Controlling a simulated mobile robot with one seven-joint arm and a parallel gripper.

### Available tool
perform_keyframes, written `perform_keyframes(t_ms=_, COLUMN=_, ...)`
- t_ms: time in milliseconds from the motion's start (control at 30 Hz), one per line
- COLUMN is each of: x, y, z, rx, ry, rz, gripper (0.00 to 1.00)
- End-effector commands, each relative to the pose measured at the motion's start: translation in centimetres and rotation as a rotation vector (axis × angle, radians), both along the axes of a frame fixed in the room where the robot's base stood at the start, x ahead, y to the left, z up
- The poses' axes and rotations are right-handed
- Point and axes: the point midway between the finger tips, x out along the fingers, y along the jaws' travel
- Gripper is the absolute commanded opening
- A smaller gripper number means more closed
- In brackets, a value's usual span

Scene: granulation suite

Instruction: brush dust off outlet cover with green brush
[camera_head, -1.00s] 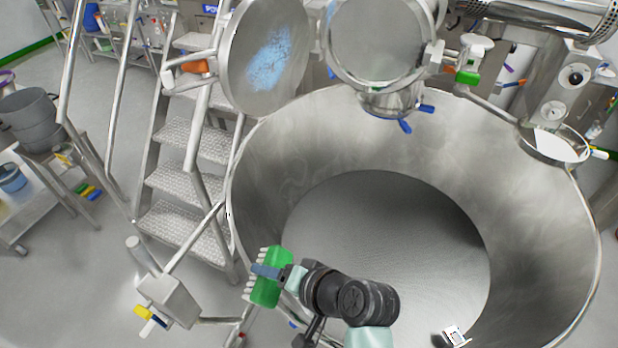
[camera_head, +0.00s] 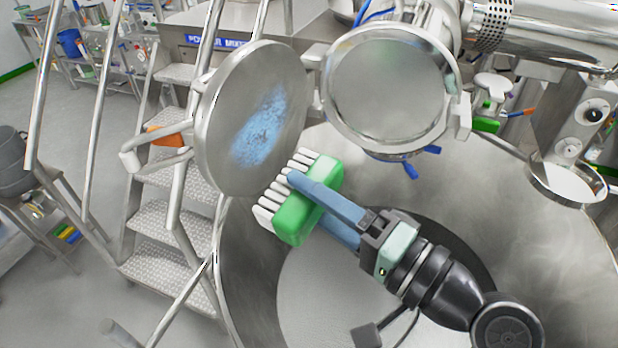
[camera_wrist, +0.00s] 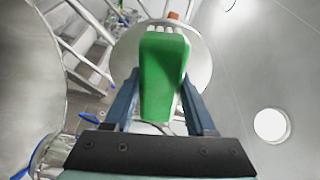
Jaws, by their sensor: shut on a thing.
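The outlet cover (camera_head: 222,110) is a round steel disc, swung open, left of the round outlet opening. A patch of blue dust (camera_head: 262,128) lies on its face. My gripper (camera_head: 318,190) is shut on the green brush (camera_head: 300,218), whose white bristles point up and left, toward the cover. The brush is just below and right of the cover's lower edge; whether the bristles touch it I cannot tell. In the wrist view the brush (camera_wrist: 163,75) sits between the blue-grey fingers, with the cover (camera_wrist: 207,62) behind it and the dust hidden.
The big steel bowl (camera_head: 570,235) lies below my arm. The round outlet (camera_head: 388,90) with blue handles is right of the cover. Steps with railings (camera_head: 165,255) stand left. An orange item (camera_head: 166,135) is behind the cover's hinge arm.

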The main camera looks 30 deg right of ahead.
Motion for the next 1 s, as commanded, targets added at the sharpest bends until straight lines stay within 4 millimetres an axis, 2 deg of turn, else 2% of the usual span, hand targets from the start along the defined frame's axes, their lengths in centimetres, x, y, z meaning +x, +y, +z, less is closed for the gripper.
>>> perform_keyframes(t_ms=500, x=4.4, y=2.2, z=0.0, rx=-0.001, ry=0.000, rz=0.002, gripper=0.11)
perform_keyframes(t_ms=1000, x=5.1, y=2.6, z=0.0, rx=-0.002, ry=0.001, rz=0.001, gripper=0.11)
